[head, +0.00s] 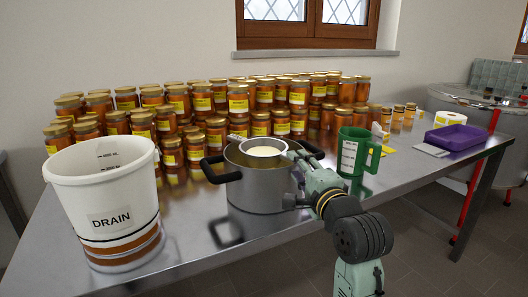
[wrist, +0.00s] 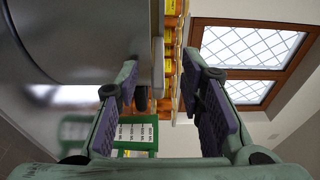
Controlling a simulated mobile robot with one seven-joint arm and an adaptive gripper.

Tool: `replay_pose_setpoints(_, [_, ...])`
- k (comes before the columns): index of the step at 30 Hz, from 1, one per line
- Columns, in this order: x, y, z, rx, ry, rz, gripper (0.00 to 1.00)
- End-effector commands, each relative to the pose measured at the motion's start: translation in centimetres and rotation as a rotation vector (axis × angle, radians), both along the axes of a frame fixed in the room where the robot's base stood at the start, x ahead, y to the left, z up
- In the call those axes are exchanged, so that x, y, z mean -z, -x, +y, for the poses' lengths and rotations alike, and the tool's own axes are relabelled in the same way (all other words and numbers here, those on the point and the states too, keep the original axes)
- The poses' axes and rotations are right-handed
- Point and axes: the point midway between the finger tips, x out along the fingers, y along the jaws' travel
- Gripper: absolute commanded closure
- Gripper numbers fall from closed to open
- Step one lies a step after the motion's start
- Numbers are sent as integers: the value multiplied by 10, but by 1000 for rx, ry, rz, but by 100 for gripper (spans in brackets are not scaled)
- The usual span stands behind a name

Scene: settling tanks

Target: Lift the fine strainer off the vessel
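The fine strainer (head: 264,151) is a shallow round sieve with a pale mesh. In the head view it sits in the mouth of a grey metal pot (head: 257,190) with black side handles. The pot's wall fills the upper left of the wrist view (wrist: 75,35). My gripper (head: 297,163) is at the right side of the pot, near its rim. In the wrist view its two fingers (wrist: 162,75) stand wide apart. A thin grey strip shows between them; I cannot tell whether it is the strainer's handle. Nothing is visibly gripped.
A white DRAIN bucket (head: 105,205) stands at the left front. A green jug (head: 353,152) stands close on the right of my gripper. Rows of honey jars (head: 239,98) line the back. A purple tray (head: 456,137) lies at the right of the steel table (head: 205,255).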

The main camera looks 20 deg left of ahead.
Motion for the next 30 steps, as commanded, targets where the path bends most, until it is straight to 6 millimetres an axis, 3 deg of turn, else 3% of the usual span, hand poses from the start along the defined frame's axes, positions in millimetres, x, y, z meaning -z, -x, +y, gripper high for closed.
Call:
replay_pose_setpoints(9, [2,-31,29,-1,1,2,65])
replay_pose_setpoints(17, [3,-33,31,-1,1,1,65])
replay_pose_setpoints(30, [2,-33,30,-1,1,1,95])
